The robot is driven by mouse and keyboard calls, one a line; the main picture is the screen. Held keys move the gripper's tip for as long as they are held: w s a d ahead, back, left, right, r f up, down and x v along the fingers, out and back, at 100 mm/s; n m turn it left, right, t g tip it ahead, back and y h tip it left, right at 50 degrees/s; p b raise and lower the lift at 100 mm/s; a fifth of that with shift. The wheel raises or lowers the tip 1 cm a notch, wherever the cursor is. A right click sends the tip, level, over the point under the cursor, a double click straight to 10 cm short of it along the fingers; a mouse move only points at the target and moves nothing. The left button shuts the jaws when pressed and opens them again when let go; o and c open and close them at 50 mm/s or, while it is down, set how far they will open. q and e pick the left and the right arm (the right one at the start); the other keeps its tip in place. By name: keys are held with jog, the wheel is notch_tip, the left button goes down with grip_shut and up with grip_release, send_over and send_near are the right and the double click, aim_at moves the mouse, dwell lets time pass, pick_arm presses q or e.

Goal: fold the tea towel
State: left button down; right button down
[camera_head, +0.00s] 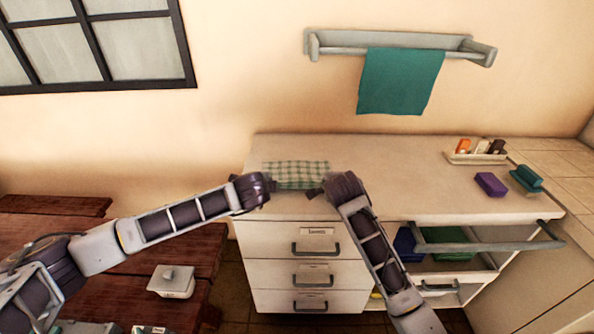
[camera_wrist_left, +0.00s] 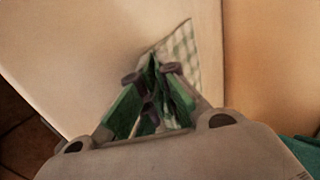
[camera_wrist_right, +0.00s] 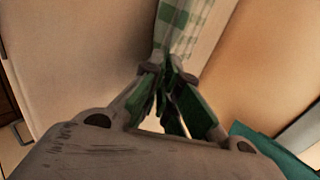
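The tea towel (camera_head: 297,172), green and white checked, lies on the pale countertop near its left end. My left gripper (camera_head: 270,186) is at the towel's near left corner. In the left wrist view its fingertips (camera_wrist_left: 152,68) are together at the cloth's edge (camera_wrist_left: 179,45) and appear to pinch it. My right gripper (camera_head: 317,191) is at the near right corner. In the right wrist view its fingertips (camera_wrist_right: 167,66) are closed on the cloth (camera_wrist_right: 182,25). The cloth between the fingertips is mostly hidden in both wrist views.
A teal towel (camera_head: 400,82) hangs on the wall rail (camera_head: 345,50). A tray of small bottles (camera_head: 455,158), a purple block (camera_head: 491,184) and a teal brush-like item (camera_head: 526,179) stand at the counter's right. The middle of the counter (camera_head: 410,180) is clear. Drawers (camera_head: 300,240) are below.

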pick_arm(q)
jog(key=shift+s+f, duration=0.25)
jog(key=shift+f, duration=0.05)
pick_arm(e)
jog(key=shift+s+f, duration=0.25)
jog(key=shift+f, duration=0.05)
pick_arm(q)
jog(key=c, duration=1.4)
grip_release()
pick_arm(e)
jog(key=c, duration=1.4)
grip_release()
pick_arm(q)
jog(key=shift+o, duration=0.2)
pick_arm(e)
jog(key=shift+o, duration=0.2)
